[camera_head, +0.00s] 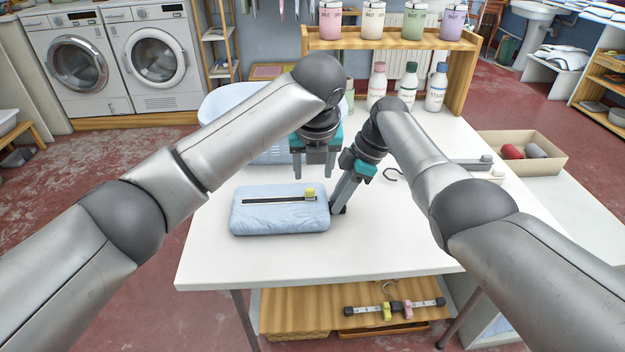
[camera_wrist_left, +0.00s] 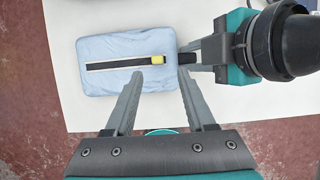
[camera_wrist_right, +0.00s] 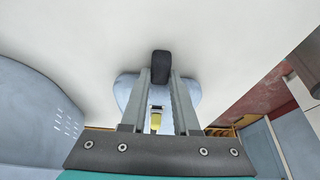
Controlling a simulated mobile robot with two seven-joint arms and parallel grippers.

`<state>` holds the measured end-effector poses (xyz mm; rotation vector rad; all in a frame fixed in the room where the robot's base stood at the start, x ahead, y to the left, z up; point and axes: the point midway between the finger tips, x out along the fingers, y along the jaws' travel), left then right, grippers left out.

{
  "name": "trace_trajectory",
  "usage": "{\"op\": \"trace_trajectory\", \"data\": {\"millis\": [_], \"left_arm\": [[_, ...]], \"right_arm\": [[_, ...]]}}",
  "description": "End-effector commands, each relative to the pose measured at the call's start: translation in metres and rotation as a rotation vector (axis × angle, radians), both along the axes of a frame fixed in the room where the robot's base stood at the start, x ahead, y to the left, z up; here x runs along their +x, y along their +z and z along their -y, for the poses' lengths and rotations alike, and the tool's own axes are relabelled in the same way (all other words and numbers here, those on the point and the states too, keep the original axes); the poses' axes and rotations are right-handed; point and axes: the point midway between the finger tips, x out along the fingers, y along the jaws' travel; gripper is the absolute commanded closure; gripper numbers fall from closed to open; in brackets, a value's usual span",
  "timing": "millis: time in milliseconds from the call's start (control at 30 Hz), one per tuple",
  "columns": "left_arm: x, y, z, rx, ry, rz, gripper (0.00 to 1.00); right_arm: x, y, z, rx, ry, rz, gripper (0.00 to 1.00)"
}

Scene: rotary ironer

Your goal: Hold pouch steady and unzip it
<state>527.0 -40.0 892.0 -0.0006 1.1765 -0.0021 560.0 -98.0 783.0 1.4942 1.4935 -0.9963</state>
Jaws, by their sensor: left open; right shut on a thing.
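A light-blue pouch (camera_head: 265,220) lies flat on the white table. A dark zip line (camera_head: 275,200) runs along its top, with a yellow zip pull (camera_head: 309,191) at the line's right end. My right gripper (camera_head: 338,211) is at the pouch's right end, shut on a dark tab, which shows in the left wrist view (camera_wrist_left: 187,58) and the right wrist view (camera_wrist_right: 161,66). My left gripper (camera_head: 313,177) is open and empty, pointing down above the pouch's right part near the yellow pull. In the left wrist view its fingertips (camera_wrist_left: 161,79) appear just below the pull.
A pale blue basket (camera_head: 225,105) stands behind the pouch. Bottles (camera_head: 407,88) and a wooden shelf (camera_head: 460,75) are at the back. A tan box (camera_head: 520,150) with rolls is at the right. The table's front (camera_head: 300,262) is clear.

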Motion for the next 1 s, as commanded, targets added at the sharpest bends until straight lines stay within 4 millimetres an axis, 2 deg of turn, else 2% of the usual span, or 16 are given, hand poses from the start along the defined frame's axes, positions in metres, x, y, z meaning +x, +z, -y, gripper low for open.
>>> {"op": "trace_trajectory", "data": {"millis": [100, 300, 733, 767, 1000], "left_arm": [[-0.008, 0.022, 0.0, -0.001, 0.0, 0.003, 0.45], [-0.017, 0.043, 0.0, -0.001, 0.001, 0.0, 0.45], [-0.019, 0.046, 0.0, 0.0, 0.001, -0.001, 0.45], [-0.019, 0.046, 0.0, 0.0, 0.001, -0.001, 0.45], [-0.019, 0.046, 0.0, 0.0, 0.001, -0.001, 0.45]], "right_arm": [[0.0, 0.0, 0.0, 0.0, 0.0, 0.0, 1.0], [0.0, 0.0, 0.0, 0.0, 0.0, 0.0, 1.0], [0.0, 0.0, 0.0, 0.001, 0.0, 0.001, 1.0], [0.0, 0.0, 0.0, 0.001, 0.0, 0.001, 0.7], [0.0, 0.0, 0.0, 0.0, 0.0, 0.0, 0.43]]}}
